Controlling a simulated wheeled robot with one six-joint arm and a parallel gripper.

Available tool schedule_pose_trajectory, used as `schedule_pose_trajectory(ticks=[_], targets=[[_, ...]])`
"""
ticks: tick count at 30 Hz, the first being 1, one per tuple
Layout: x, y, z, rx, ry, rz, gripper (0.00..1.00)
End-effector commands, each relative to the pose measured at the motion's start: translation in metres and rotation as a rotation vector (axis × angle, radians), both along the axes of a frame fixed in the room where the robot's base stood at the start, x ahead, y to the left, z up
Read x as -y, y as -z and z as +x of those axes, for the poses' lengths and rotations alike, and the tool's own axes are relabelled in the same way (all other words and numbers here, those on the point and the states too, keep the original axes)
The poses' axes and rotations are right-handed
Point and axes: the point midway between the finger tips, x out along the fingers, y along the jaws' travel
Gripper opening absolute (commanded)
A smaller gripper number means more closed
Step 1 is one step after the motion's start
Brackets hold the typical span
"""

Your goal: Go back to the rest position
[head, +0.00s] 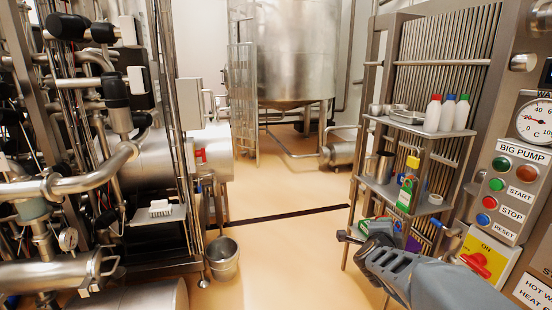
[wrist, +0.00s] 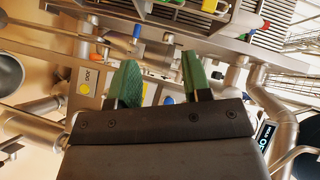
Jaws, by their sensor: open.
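My gripper (wrist: 159,80) shows in the wrist view with its two green finger pads apart and nothing between them. In the head view my grey arm reaches in from the lower right, and the dark gripper end (head: 348,237) points left in front of the lower part of the shelf rack. The fingers are small and hard to make out there. The gripper appears clear of the rack, though the exact gap cannot be told.
A shelf rack (head: 405,127) with white bottles (head: 433,113) stands close on the right, beside the control panel (head: 508,190). Pipework (head: 70,187) fills the left. A metal bucket (head: 222,262) stands on the floor. The middle floor (head: 285,250) is free.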

Motion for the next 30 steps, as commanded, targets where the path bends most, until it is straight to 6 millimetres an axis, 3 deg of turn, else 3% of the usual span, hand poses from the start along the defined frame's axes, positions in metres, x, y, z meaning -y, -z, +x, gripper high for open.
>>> schedule_pose_trajectory(ticks=[1, 3, 6, 10, 15, 19, 24, 30], targets=[[-0.029, -0.037, -0.003, -0.082, -0.153, -0.039, 0.45], [-0.066, -0.053, -0.013, -0.219, -0.368, -0.112, 0.45], [-0.111, -0.068, -0.043, -0.419, -0.646, -0.236, 0.45], [-0.144, -0.079, -0.096, -0.674, -0.937, -0.401, 0.45], [-0.154, -0.088, -0.160, -0.953, -1.191, -0.572, 0.45], [-0.150, -0.092, -0.192, -1.097, -1.296, -0.646, 0.45], [-0.145, -0.093, -0.212, -1.188, -1.355, -0.686, 0.45], [-0.144, -0.092, -0.215, -1.203, -1.363, -0.691, 0.45]])
